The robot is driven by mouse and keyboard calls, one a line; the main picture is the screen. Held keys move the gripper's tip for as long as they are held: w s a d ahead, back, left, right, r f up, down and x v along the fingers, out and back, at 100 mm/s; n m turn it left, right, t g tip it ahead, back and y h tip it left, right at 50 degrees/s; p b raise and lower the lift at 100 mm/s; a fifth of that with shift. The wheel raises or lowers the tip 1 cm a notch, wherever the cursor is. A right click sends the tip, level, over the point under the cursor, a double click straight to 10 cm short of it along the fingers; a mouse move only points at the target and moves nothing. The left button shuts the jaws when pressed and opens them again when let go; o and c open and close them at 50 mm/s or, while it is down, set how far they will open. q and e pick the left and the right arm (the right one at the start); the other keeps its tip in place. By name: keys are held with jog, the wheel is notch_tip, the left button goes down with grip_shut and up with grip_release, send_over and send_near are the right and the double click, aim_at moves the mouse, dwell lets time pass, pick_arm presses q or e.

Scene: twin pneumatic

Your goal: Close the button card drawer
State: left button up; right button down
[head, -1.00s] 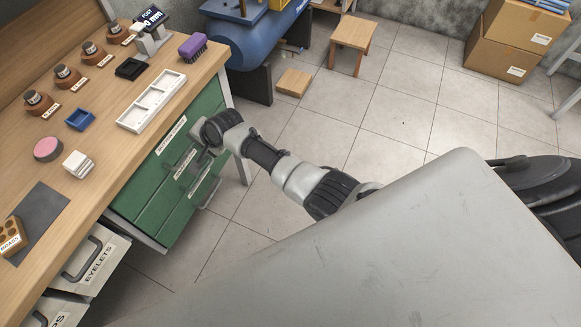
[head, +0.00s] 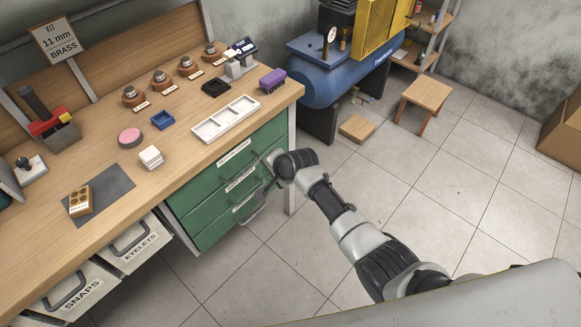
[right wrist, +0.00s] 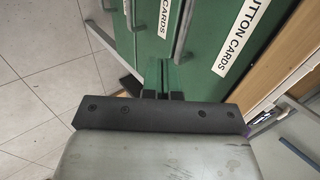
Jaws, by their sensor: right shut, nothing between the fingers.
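The green drawer unit (head: 215,195) sits under the right end of the workbench. The button card drawer (right wrist: 262,15) is the green front nearest the bench top in the right wrist view, with a white "BUTTON CARDS" label. In the head view its front (head: 215,166) is the top one, partly hidden by my right gripper. I cannot tell whether it stands out from the unit. My right gripper (head: 268,178) is at the right side of the drawer fronts, by the handles. In the right wrist view its fingers (right wrist: 164,92) are shut and empty, close to the green fronts. My left gripper is not in view.
Grey drawers labelled EYELETS (head: 140,247) and SNAPS (head: 80,292) stick out left of the green unit. The bench top (head: 190,170) holds a white tray (head: 226,120) and a purple brush (head: 272,80). A blue compressor (head: 345,75) stands behind. Open floor lies to the right.

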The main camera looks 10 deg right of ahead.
jog(key=p+v, duration=0.1)
jog(key=v, duration=0.7)
jog(key=s+d+f+n+g+h, duration=0.1)
jog(key=s+d+f+n, duration=0.15)
jog(key=s+f, duration=0.45)
jog(key=s+d+f+n+g+h, duration=0.1)
jog(key=s+d+f, duration=0.25)
jog(key=f, duration=0.65)
jog(key=s+d+f+n+h, duration=0.1)
jog(key=s+d+f, duration=0.1)
jog(key=s+f, duration=0.55)
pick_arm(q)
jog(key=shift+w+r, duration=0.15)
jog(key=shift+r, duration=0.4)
pick_arm(e)
jog(key=s+d+f+n+g, duration=0.1)
jog(key=s+f, duration=0.3)
jog(key=s, duration=0.6)
jog(key=s+d+f+n+g+h, duration=0.1)
jog(key=s+d+f+n, duration=0.3)
jog(key=s, duration=0.5)
jog(key=s+d+f+n+g+h, duration=0.1)
jog(key=s+d+f+n, duration=0.2)
jog(key=s+f, duration=0.3)
jog(key=s, duration=0.4)
jog(key=shift+s, duration=0.3)
